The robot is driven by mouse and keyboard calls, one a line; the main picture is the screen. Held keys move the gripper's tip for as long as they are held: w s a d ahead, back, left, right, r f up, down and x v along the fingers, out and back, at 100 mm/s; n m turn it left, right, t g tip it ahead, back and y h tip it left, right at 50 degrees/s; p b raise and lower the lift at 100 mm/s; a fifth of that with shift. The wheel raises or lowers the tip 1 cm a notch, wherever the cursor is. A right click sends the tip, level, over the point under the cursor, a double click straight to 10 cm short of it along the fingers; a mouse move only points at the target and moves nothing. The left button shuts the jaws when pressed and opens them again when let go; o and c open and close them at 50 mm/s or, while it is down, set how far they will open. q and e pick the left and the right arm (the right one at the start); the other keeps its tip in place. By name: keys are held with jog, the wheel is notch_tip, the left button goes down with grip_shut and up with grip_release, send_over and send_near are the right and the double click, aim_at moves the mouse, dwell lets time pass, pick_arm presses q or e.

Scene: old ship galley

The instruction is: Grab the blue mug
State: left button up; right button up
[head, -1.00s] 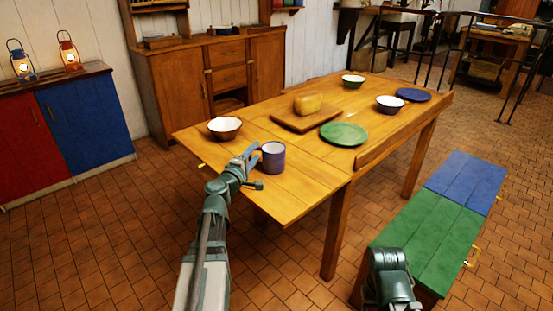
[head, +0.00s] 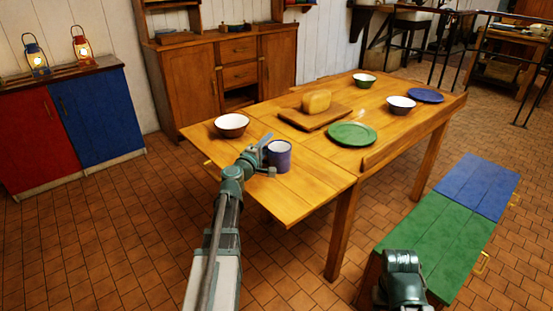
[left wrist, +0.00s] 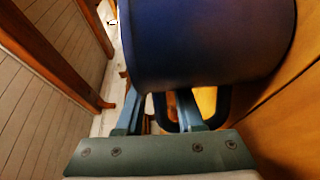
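The blue mug (head: 279,156) stands upright on the near left part of the wooden table (head: 300,196), with a pale inside. My left gripper (head: 267,156) is at the mug's left side, its fingers spread and close to it. In the left wrist view the mug (left wrist: 205,45) fills the top, with its dark handle (left wrist: 223,103) below the body. The two fingers of the left gripper (left wrist: 158,108) are apart, the right one overlapping the handle. Their tips are partly hidden by the mug, so contact cannot be told.
A brown bowl (head: 232,124) stands left behind the mug. A green plate (head: 352,134), a board (head: 304,121) with a yellow loaf (head: 316,101), two more bowls and a blue plate (head: 426,95) are farther back. A green and blue bench (head: 440,243) stands right.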

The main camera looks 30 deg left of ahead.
pick_arm(q)
grip_shut()
dwell(1.1)
